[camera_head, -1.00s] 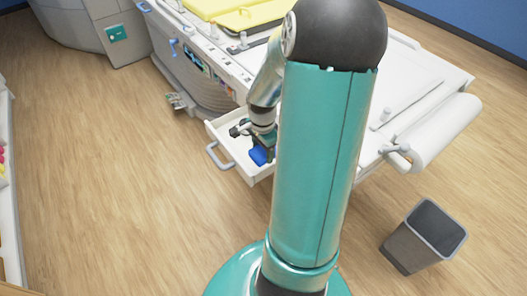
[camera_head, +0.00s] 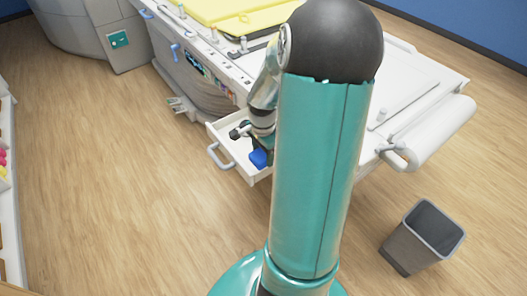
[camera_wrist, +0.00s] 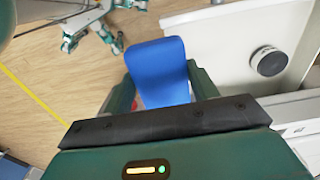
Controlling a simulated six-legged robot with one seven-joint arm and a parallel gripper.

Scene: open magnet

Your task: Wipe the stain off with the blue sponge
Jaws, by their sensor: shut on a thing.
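The blue sponge (camera_wrist: 158,72) is between the two fingers of my gripper (camera_wrist: 160,90) in the wrist view, and the gripper is shut on it. In the head view the sponge (camera_head: 259,158) shows as a small blue patch at the open drawer (camera_head: 236,166), just left of my arm. My gripper is mostly hidden behind my arm there. I cannot tell from these views whether the sponge touches the drawer. No stain can be made out in either view.
The drawer holds a dark round object (camera_wrist: 268,61). The white table (camera_head: 425,85) with yellow pads (camera_head: 225,10) stands behind. A grey bin (camera_head: 424,238) stands on the floor at right. The wooden floor at left is clear.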

